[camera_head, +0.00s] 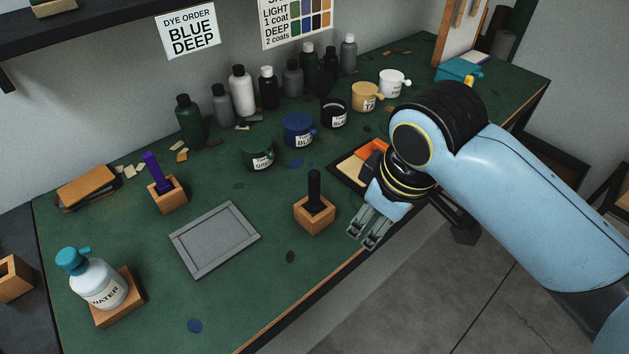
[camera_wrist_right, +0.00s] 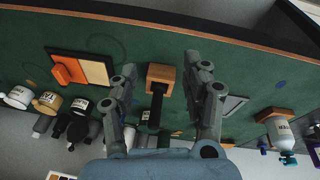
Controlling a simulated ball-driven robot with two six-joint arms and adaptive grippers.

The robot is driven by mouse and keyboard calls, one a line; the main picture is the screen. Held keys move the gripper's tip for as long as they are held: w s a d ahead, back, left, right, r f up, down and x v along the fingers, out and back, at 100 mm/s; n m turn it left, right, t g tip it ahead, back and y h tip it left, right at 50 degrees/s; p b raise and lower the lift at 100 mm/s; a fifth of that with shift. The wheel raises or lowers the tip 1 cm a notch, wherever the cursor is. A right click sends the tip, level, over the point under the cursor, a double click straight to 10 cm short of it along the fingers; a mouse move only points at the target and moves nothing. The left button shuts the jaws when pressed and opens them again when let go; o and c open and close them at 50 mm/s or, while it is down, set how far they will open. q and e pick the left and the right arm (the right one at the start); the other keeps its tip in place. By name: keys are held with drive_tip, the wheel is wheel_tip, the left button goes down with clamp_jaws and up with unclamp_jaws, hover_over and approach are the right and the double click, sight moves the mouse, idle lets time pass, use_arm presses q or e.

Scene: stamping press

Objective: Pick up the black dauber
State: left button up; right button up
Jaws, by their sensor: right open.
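The black dauber (camera_head: 314,190) stands upright in a small wooden block holder (camera_head: 315,218) near the front middle of the green bench. My right gripper (camera_head: 367,237) is to the right of the holder, apart from it, at the bench's front edge. In the right wrist view the black dauber (camera_wrist_right: 155,105) and its wooden holder (camera_wrist_right: 161,73) show between the two open fingers (camera_wrist_right: 168,80) of my right gripper, which hold nothing. My left gripper is not in view.
A grey framed tray (camera_head: 215,238) lies left of the dauber. A purple-handled dauber (camera_head: 156,171) stands behind it, and a water bottle (camera_head: 98,283) at front left. Cups, including a blue one (camera_head: 298,130), and several bottles line the back. My right arm partly covers a tray with an orange block (camera_head: 373,150).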

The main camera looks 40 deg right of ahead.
sight(314, 184)
drive_tip(key=w+r+n, duration=0.2)
drive_tip(key=w, duration=0.2)
drive_tip(key=w+r+n+g, duration=0.1)
drive_tip(key=w+r+n, duration=0.1)
drive_tip(key=w, duration=0.3)
drive_tip(key=w+a+r+n+g, duration=0.1)
drive_tip(key=w+r+n, duration=0.1)
drive_tip(key=w, duration=0.3)
drive_tip(key=shift+r+n+y+p, duration=0.3)
drive_tip(key=shift+r+y+p, duration=0.05)
drive_tip(key=shift+r+y, duration=0.1)
drive_tip(key=shift+w+a+f+g, duration=0.1)
drive_tip(key=shift+w+f+g, duration=0.1)
drive_tip(key=shift+g, duration=0.1)
wheel_tip(314, 184, down, 3)
drive_tip(key=shift+s+r+b, duration=0.1)
drive_tip(key=shift+b, duration=0.85)
drive_tip(key=shift+f+p, duration=0.4)
drive_tip(key=shift+f, duration=0.45)
drive_tip(key=f, duration=0.1)
drive_tip(key=f+p, duration=0.1)
drive_tip(key=f, duration=0.3)
drive_tip(key=shift+s+a, duration=0.1)
drive_tip(key=shift+s, duration=0.2)
drive_tip(key=shift+f, duration=0.3)
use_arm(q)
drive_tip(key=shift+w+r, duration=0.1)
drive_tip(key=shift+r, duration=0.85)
use_arm(e)
clamp_jaws()
